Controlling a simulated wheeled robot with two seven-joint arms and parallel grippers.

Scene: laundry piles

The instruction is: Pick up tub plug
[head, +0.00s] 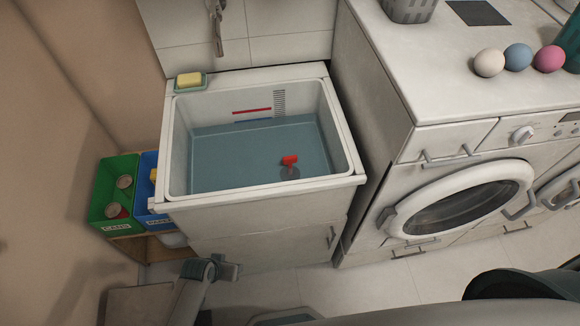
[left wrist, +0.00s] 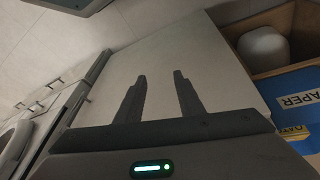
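The tub plug (head: 290,162) has a red handle on a grey round base. It sits in the blue-grey water of the white tub (head: 352,158), toward the front right of the basin. My left gripper (head: 229,270) is low in front of the tub cabinet, well below the rim and apart from the plug. In the left wrist view its two dark fingers (left wrist: 160,97) are spread with nothing between them. The plug is not in the left wrist view. My right gripper is in neither view.
A soap dish with yellow soap (head: 190,80) sits on the tub's back left corner. Green (head: 114,193) and blue (head: 149,188) bins stand left of the tub. A washing machine (head: 455,205) stands to the right, with several balls on top.

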